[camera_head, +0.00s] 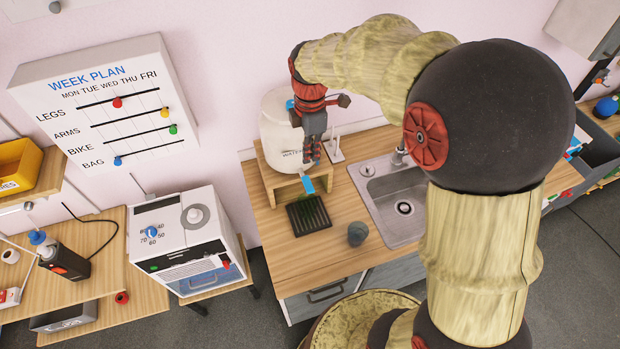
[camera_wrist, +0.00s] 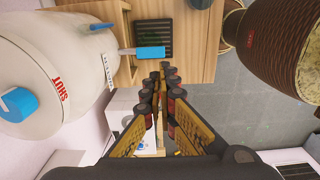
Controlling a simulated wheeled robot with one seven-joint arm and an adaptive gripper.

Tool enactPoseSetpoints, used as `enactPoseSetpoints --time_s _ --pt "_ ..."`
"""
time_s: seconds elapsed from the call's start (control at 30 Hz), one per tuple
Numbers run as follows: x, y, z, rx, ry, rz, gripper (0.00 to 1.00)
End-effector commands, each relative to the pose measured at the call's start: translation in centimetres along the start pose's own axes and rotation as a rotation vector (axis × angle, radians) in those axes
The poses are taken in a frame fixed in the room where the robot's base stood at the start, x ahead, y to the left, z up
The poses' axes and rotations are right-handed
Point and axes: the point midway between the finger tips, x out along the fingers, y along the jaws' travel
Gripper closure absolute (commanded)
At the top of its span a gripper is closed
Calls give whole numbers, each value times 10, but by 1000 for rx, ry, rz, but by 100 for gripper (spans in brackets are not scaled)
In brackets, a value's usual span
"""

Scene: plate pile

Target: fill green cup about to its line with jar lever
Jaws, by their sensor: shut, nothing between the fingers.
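The white jar (camera_head: 284,128) marked WATER stands on a wooden stand. Its blue lever (camera_head: 307,184) sticks out at the front over the black drip tray (camera_head: 309,214) and also shows in the wrist view (camera_wrist: 151,52). My gripper (camera_head: 315,159) is shut and empty in front of the jar, its fingertips (camera_wrist: 165,68) close to the lever; I cannot tell whether they touch.
A metal sink (camera_head: 393,205) with a faucet lies right of the cup. A white upright holder (camera_head: 336,150) stands right of the jar. A white appliance with a dial (camera_head: 187,238) stands left of the counter (camera_head: 285,262). The counter front has free room.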

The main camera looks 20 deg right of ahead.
Motion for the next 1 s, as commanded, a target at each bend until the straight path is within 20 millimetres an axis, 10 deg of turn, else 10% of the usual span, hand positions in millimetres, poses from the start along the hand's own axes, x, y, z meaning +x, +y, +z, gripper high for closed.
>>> enactPoseSetpoints --time_s 1.0 --pt "138 -1 0 2 -1 -1 100"
